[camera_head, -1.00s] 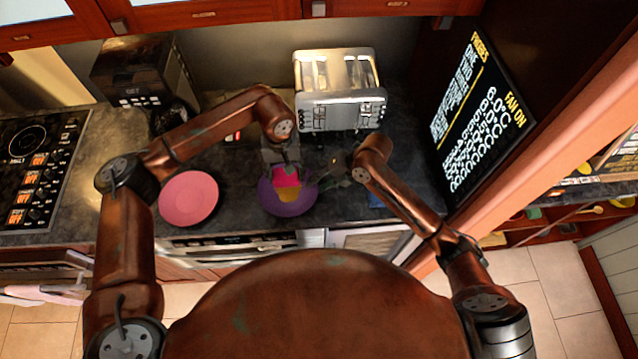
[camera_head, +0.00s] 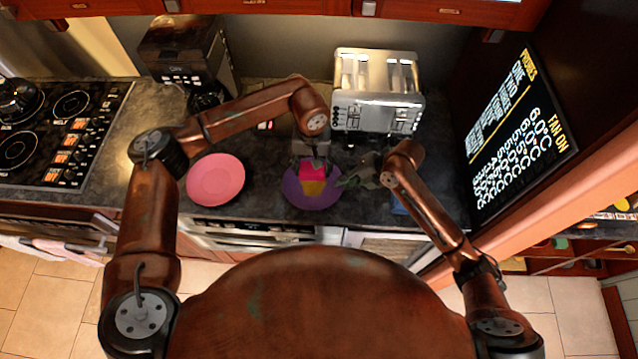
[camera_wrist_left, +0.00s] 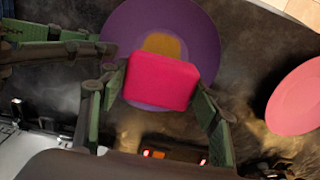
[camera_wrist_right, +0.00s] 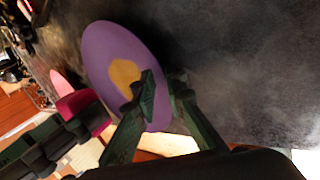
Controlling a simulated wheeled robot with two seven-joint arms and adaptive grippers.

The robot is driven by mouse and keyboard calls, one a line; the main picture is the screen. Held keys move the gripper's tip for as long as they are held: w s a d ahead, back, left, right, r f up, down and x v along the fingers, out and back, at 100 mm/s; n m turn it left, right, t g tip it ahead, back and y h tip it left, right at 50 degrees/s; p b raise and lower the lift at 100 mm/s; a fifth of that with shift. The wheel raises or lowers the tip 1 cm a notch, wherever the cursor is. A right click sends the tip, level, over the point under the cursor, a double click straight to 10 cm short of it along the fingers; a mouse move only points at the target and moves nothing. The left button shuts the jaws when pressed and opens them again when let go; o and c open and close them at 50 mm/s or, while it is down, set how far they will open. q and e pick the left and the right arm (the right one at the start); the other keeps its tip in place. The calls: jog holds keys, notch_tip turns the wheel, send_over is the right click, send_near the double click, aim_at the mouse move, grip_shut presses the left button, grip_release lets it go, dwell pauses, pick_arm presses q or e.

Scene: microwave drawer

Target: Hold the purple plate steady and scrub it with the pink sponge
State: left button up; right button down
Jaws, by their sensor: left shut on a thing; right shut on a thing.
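The purple plate (camera_head: 298,198) is at the dark counter's front, with a yellow-brown patch (camera_wrist_right: 125,72) in its middle. The pink sponge (camera_head: 312,171) is a bright block over the plate, partly covering the patch in the left wrist view. My left gripper (camera_head: 313,160) is shut on the sponge, its fingers on both sides in the left wrist view (camera_wrist_left: 157,110). My right gripper (camera_head: 345,182) is shut on the plate's right rim. Its fingers meet at the plate edge in the right wrist view (camera_wrist_right: 168,95). I cannot tell whether the sponge touches the plate.
A pink plate (camera_head: 215,180) lies on the counter left of the purple one. A silver toaster (camera_head: 377,90) stands behind to the right, a dark coffee machine (camera_head: 180,50) behind to the left. The stove (camera_head: 60,130) is at far left. A dark display panel (camera_head: 520,130) is right.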

aim_at(314, 185)
pick_arm(q)
jog(key=shift+f, duration=2.9)
jog(key=shift+f, duration=0.7)
jog(key=shift+d, duration=0.15)
